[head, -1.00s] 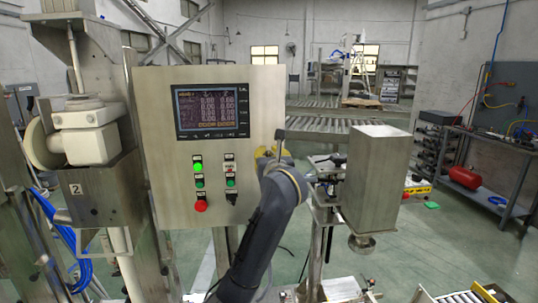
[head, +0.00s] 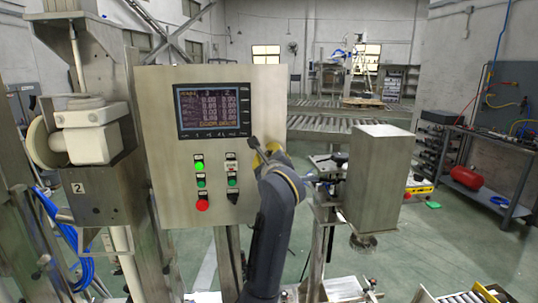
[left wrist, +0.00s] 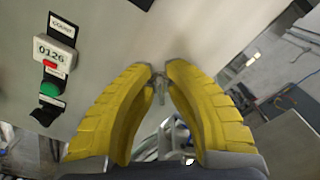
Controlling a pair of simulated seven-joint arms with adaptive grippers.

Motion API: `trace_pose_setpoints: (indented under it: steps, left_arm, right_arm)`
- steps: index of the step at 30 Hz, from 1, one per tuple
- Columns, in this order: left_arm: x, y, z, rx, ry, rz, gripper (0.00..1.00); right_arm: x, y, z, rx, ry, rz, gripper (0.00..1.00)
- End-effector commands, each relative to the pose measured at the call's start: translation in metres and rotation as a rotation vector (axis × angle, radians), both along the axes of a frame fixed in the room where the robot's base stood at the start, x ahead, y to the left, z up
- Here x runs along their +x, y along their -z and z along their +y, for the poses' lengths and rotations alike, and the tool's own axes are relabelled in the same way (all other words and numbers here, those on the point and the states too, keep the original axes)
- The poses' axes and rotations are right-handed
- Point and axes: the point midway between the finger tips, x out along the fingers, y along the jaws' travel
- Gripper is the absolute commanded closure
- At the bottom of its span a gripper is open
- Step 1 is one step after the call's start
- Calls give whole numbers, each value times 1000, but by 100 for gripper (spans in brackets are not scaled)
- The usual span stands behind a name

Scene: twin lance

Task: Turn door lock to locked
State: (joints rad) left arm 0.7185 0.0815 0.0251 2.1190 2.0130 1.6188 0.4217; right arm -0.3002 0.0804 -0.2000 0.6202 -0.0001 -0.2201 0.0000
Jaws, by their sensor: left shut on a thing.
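The grey metal control cabinet (head: 262,100) stands upright at the centre-left, with its door facing me. My left gripper (head: 262,156), with yellow fingers, is at the cabinet's right edge, below and right of the screen. In the left wrist view the yellow fingertips (left wrist: 161,70) are close together at the door's edge, around a small metal door lock (left wrist: 160,88). The gripper is shut on this lock. In the head view the lock is hidden by the gripper and wrist, so its exact angle cannot be told. My right gripper is not in view.
The panel carries a screen (head: 212,110), a red button (head: 202,205) and green buttons left of my gripper. A steel box on a stand (head: 378,180) is close on the right. A machine with a white housing (head: 92,135) stands at the left.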

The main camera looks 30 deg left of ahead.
Motion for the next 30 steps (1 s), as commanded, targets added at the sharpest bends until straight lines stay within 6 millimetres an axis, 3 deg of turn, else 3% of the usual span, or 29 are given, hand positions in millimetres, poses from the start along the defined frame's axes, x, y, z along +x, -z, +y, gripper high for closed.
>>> trace_pose_setpoints:
  steps: [18, 30]
  left_arm:
    - [-3, 4, 5, -434, -3, -373, 100]
    - [-4, 7, 5, -620, -3, -532, 100]
  right_arm:
    - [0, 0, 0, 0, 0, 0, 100]
    - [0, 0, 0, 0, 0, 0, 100]
